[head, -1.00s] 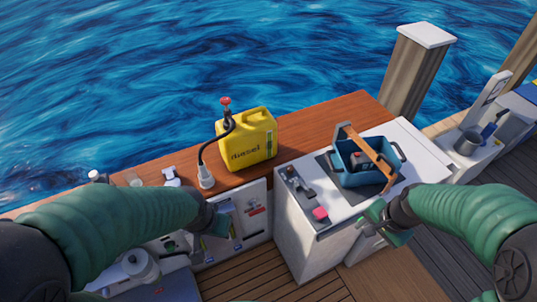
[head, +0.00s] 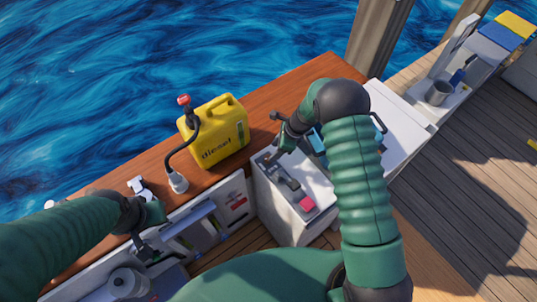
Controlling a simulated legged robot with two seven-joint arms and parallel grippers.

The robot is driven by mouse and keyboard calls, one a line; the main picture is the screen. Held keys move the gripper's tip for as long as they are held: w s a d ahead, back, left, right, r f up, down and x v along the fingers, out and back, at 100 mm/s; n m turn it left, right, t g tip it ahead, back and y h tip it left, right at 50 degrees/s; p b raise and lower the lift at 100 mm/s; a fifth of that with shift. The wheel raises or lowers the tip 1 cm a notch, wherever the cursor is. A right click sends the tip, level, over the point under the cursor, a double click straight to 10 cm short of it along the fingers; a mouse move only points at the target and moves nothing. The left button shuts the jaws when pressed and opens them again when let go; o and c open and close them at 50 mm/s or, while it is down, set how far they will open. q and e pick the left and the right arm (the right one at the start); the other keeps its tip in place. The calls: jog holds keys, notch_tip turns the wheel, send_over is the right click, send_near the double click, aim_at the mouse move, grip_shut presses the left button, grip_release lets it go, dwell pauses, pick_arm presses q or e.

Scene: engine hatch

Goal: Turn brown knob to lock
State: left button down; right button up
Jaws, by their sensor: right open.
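I cannot make out a brown knob. A grey control panel (head: 297,192) with dark levers and a pink-red button (head: 308,203) lies on the white cabinet's near left part. My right gripper (head: 273,137) is open and empty over the panel's far left end. Its arm arches over from the lower right and hides part of the cabinet top. I cannot tell whether a finger touches the panel. My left gripper (head: 147,232) hangs in front of the wooden counter's white side panel, at the left. Its jaw opening is unclear.
A yellow diesel can (head: 216,134) with a hose and red-topped nozzle stands on the wooden counter (head: 270,98), left of my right gripper. A blue crate is mostly hidden behind my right arm. A grey mug (head: 438,93) stands farther right. Deck lies right of the cabinet.

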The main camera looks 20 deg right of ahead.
aim_at(268, 157)
jog(key=x, duration=0.5)
jog(key=shift+a, duration=0.25)
jog(key=shift+s+a+f+p, duration=0.1)
jog(key=shift+f+p, duration=0.05)
jog(key=shift+p, duration=0.15)
jog(key=shift+f, duration=0.25)
jog(key=c, duration=0.4)
jog(key=shift+r, duration=0.1)
grip_shut()
